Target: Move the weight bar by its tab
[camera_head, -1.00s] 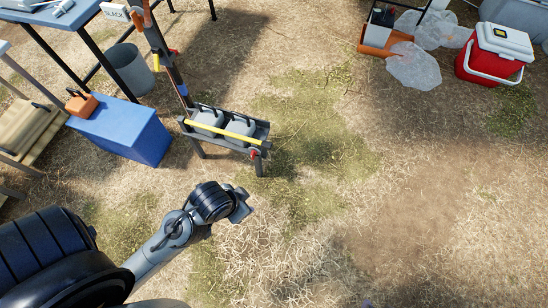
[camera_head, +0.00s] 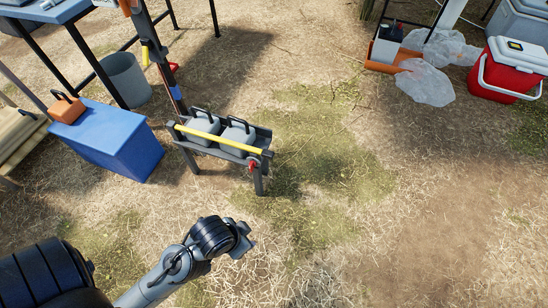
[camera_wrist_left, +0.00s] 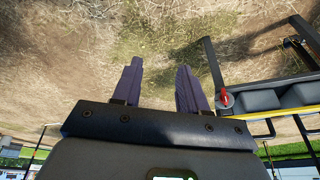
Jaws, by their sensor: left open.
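A yellow bar (camera_head: 215,138), which I take for the weight bar, lies across the front of a low dark rack (camera_head: 258,180) left of centre in the head view. Two grey weights with dark handles (camera_head: 238,138) sit behind it. A small red part (camera_head: 252,165), perhaps the tab, is at its right end; a red piece also shows in the left wrist view (camera_wrist_left: 225,98). My left gripper (camera_head: 246,240) is below the rack in the head view, apart from it. In the left wrist view its fingers (camera_wrist_left: 160,75) are spread and empty, with the rack to the right. My right gripper is not in view.
A blue box (camera_head: 110,145) with an orange case (camera_head: 67,108) stands left of the rack. A grey bucket (camera_head: 126,79) is behind. A red cooler (camera_head: 508,72) and plastic bags (camera_head: 425,85) are at the upper right. The grass right of the rack is clear.

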